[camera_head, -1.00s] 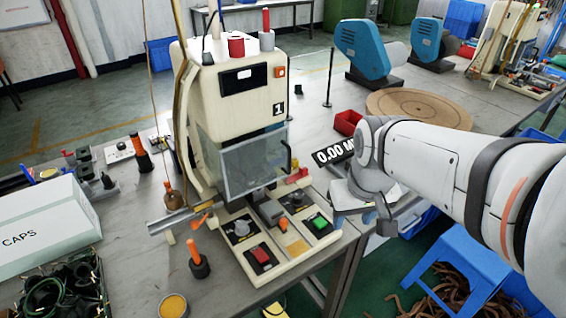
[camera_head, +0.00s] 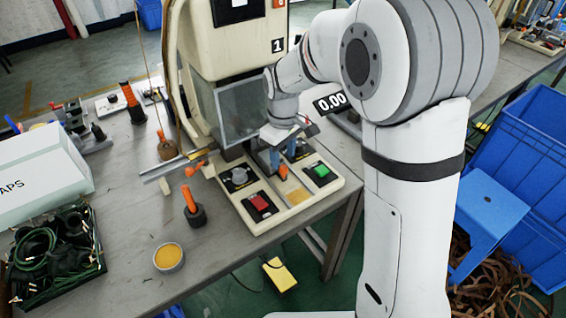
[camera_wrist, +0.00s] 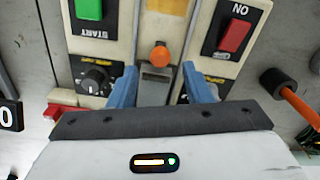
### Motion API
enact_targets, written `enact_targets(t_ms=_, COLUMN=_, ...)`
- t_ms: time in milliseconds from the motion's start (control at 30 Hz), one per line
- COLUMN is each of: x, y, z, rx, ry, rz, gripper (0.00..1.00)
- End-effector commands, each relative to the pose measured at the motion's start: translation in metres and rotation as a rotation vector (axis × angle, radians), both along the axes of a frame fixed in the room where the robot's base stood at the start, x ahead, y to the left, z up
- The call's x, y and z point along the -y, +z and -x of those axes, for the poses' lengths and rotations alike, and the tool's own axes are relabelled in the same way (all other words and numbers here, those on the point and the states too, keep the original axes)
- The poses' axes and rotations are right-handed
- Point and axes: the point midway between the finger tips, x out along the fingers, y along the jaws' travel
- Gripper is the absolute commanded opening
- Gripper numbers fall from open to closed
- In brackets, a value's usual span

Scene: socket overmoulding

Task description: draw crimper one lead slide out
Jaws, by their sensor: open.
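Crimper one (camera_head: 235,60) is a cream machine marked 1, with a clear guard over its work area. Its lead slide shows a small orange knob (camera_wrist: 160,55) on a grey metal block (camera_wrist: 156,74), in the middle of the front panel. The knob also shows in the head view (camera_head: 283,172). My gripper (camera_wrist: 160,69) is open, with blue fingers pointing down at the panel, one on each side of the slide block and knob. Nothing is between the fingers except the knob and block beneath. In the head view, my gripper (camera_head: 276,164) partly hides the slide.
A green START button (camera_wrist: 88,10) and dark dial (camera_wrist: 95,78) lie on one side of the slide; a red ON switch (camera_wrist: 235,36) lies on the other. An orange-handled tool (camera_head: 192,205) stands on the bench left of the crimper. A blue stool (camera_head: 490,215) stands right.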

Motion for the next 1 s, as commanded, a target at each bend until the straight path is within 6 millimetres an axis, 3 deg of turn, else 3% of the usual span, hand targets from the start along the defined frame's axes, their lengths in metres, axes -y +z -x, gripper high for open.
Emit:
enact_targets(t_ms=200, x=0.000, y=-0.028, z=0.000, rx=-0.001, ry=-0.001, rz=0.000, gripper=0.45)
enact_targets(t_ms=567, x=0.000, y=-0.034, z=0.001, rx=0.000, ry=0.000, rz=0.000, gripper=0.45)
enact_targets(t_ms=1000, x=-0.001, y=-0.033, z=0.001, rx=0.000, ry=0.000, rz=0.000, gripper=0.09)
